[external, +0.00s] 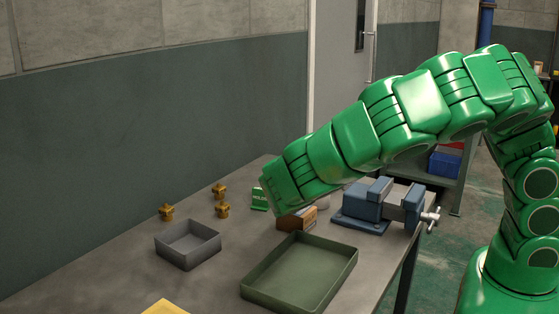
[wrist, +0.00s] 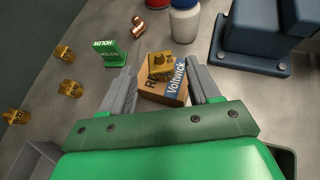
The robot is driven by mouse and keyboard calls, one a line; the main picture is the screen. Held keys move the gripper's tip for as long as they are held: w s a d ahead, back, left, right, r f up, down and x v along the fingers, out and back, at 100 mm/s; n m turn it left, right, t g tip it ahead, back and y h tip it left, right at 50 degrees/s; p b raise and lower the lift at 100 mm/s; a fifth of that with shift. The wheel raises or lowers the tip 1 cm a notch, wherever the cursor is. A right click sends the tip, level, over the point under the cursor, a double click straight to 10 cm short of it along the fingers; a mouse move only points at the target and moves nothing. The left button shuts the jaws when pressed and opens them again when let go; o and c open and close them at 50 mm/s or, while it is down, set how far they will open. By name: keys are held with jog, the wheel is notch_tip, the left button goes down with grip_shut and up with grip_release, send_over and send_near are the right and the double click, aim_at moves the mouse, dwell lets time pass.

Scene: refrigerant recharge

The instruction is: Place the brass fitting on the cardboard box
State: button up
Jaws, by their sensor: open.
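The cardboard box (wrist: 173,93), printed with "Voltwick", sits on the bench and shows partly under my arm in the external view (external: 297,220). A brass fitting (wrist: 159,65) appears to rest on top of the box. My gripper (wrist: 160,76) is open, with its grey fingers apart on either side of the box and fitting. In the external view my fingers are hidden. Three more brass fittings stand apart on the left of the bench: one (wrist: 65,53), another (wrist: 70,88) and a third (wrist: 16,117).
A green sign (wrist: 111,52), a copper elbow (wrist: 138,26) and a white bottle (wrist: 184,25) stand near the box. A blue vise (external: 365,205) is to the right. A grey tray (external: 188,250) and a green tray (external: 300,300) lie in front.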

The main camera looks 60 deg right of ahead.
jog(key=v, duration=0.9)
